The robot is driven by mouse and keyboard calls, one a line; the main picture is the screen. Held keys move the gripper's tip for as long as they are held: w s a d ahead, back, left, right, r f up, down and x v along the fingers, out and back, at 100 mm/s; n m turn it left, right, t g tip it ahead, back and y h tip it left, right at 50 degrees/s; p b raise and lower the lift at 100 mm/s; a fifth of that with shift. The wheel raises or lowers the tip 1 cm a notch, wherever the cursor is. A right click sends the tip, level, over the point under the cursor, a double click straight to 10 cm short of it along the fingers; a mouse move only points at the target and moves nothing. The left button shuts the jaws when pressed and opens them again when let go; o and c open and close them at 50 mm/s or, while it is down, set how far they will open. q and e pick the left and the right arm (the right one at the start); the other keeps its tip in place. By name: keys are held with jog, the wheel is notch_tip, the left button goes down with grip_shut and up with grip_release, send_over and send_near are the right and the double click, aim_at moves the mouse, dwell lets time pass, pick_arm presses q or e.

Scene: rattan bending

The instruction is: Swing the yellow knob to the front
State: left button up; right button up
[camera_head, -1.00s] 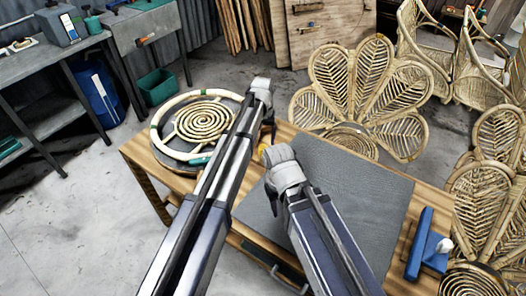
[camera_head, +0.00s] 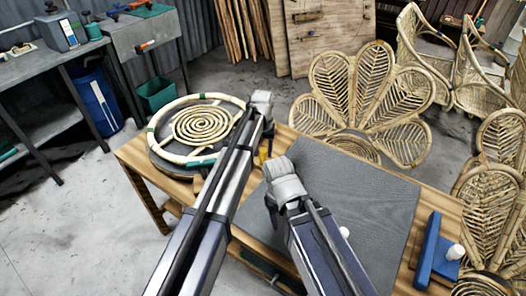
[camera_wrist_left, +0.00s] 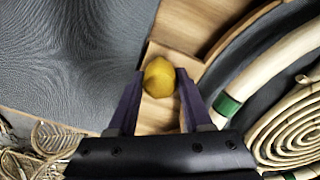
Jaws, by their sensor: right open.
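The yellow knob (camera_wrist_left: 158,78) shows in the left wrist view between the tips of my left gripper's two fingers (camera_wrist_left: 159,82). The fingers are apart on either side of it; I cannot tell whether they touch it. In the head view a small part of the yellow knob (camera_head: 263,154) shows just below my left gripper (camera_head: 267,130), beside the round rattan jig. What the knob is fixed to is mostly hidden. My right gripper (camera_head: 272,207) is open over the left part of the grey mat, apart from the knob.
A round jig (camera_head: 165,159) with a pale ring and a rattan coil (camera_head: 203,126) sits on the left of the wooden table (camera_head: 140,160). A grey mat (camera_head: 370,200) covers the middle. A blue tool (camera_head: 432,245) stands at the right edge. Rattan chairs (camera_head: 362,85) are behind.

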pick_arm(q)
grip_shut()
dwell(1.0)
